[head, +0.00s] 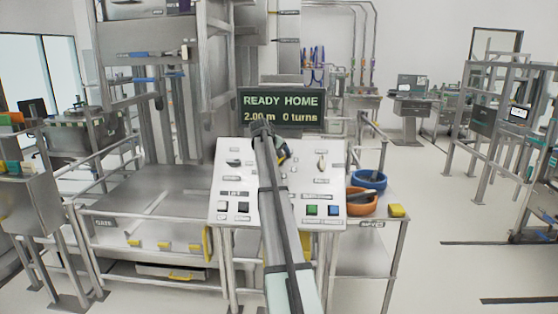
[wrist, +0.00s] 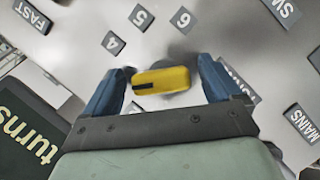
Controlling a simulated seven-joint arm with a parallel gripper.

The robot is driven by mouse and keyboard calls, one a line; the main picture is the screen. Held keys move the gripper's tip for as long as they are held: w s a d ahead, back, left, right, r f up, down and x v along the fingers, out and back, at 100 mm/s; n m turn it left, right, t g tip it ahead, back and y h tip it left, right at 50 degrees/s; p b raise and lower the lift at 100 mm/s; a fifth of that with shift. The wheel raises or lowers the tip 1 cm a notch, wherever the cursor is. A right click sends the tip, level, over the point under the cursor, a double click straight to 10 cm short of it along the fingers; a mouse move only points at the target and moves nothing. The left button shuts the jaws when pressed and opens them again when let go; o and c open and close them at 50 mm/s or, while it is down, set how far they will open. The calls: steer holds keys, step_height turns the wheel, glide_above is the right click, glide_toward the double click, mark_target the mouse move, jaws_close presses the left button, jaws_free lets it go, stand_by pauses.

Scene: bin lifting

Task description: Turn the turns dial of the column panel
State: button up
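The turns dial is a yellow knob (wrist: 165,80) with a black mark on its left end, in the middle of the wrist view. Number labels 4, 5 and 6 lie around its far side. My gripper (wrist: 164,72) is open, with one blue finger on each side of the knob and a visible gap to each. The display (head: 280,107) above reads "READY HOME, 2.00 m, 0 turns".
The panel also carries a pale knob (head: 322,161) at right, green and blue buttons (head: 312,210) and dark and white buttons (head: 243,207). Metal railings stand left.

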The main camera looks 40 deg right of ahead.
steer(key=v, duration=1.3)
steer(key=shift+a+r, duration=0.2)
steer(key=shift+r, duration=0.1)
steer(key=shift+s, duration=0.1)
